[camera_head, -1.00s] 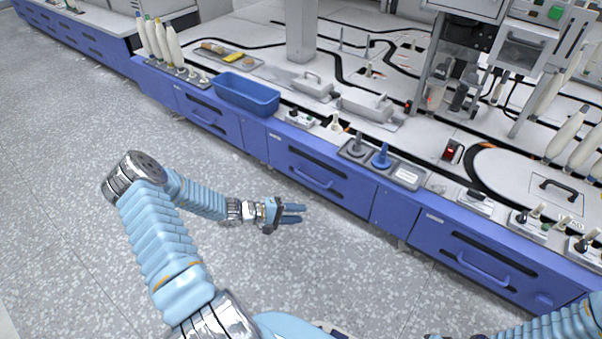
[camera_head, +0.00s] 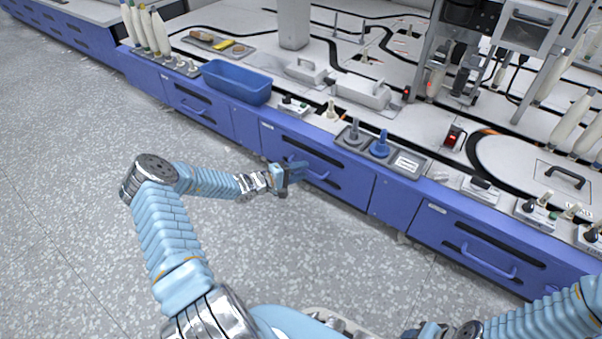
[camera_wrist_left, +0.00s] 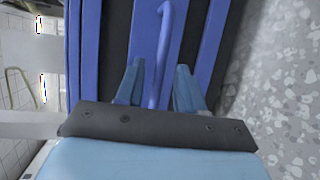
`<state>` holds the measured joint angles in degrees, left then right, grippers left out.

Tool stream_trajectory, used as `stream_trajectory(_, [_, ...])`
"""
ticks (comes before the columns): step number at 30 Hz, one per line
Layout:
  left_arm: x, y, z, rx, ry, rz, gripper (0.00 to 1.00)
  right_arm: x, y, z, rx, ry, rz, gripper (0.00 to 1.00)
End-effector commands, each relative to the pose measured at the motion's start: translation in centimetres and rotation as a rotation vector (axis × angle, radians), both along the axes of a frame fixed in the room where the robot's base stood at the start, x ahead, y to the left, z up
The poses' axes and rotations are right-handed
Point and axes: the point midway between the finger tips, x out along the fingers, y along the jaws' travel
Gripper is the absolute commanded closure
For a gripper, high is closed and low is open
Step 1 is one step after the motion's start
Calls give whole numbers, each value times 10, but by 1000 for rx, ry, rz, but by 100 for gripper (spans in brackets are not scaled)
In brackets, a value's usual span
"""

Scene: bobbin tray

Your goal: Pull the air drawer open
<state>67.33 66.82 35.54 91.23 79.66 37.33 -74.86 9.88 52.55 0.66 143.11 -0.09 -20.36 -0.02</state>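A blue drawer front (camera_head: 345,181) with a bar handle (camera_head: 318,174) and dark slots is in the middle of the bench in the head view; its label is too small to read. It appears closed, flush with the bench. My left gripper (camera_head: 296,171) is at the left end of this handle. In the left wrist view, the handle (camera_wrist_left: 163,45) runs between the two fingers of the left gripper (camera_wrist_left: 158,82), which are apart, with gaps showing beside the bar. My right gripper (camera_head: 436,329) is at the bottom edge, partly cut off, its fingers unclear.
Similar blue drawers stand to the left (camera_head: 196,104) and right (camera_head: 480,246). On the bench top above are a blue bin (camera_head: 237,84), a grey tray (camera_head: 405,166) with a blue spindle piece, and several small switch boxes. The speckled floor (camera_head: 90,210) is clear.

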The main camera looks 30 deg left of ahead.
Motion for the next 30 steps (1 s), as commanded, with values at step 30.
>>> stream_trajectory(30, [4, -2, 0, 1, 1, 1, 100, 0, 0, 0, 0, 0, 0, 57])
